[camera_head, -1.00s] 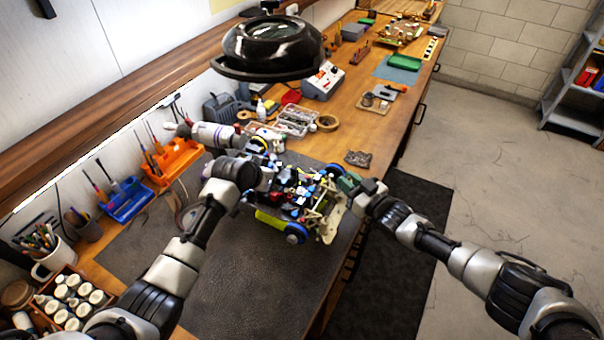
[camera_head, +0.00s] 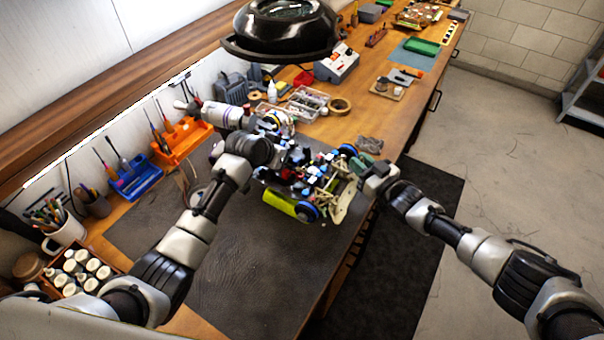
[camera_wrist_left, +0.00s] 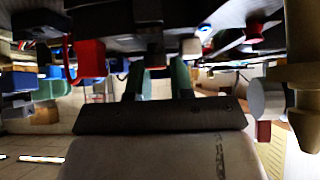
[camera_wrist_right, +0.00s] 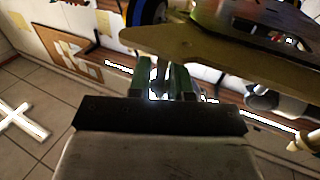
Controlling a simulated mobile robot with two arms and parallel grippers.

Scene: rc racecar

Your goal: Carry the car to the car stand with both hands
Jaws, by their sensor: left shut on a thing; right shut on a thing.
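The RC car (camera_head: 308,182), with blue-rimmed wheels, a yellow side tube and a tan end plate, is between my two grippers over the dark bench mat. My right gripper (camera_head: 367,165) is shut on the car's right edge; its green fingers (camera_wrist_right: 163,78) show by a flat tan plate in the right wrist view. My left gripper is shut on the car's far-left side, its tips mostly hidden by my wrist in the head view. Its green fingers (camera_wrist_left: 158,78) show among dark car parts in the left wrist view. I cannot pick out the car stand.
A black round lamp (camera_head: 282,30) hangs above the bench. The near dark mat (camera_head: 240,255) is clear. Open floor is right.

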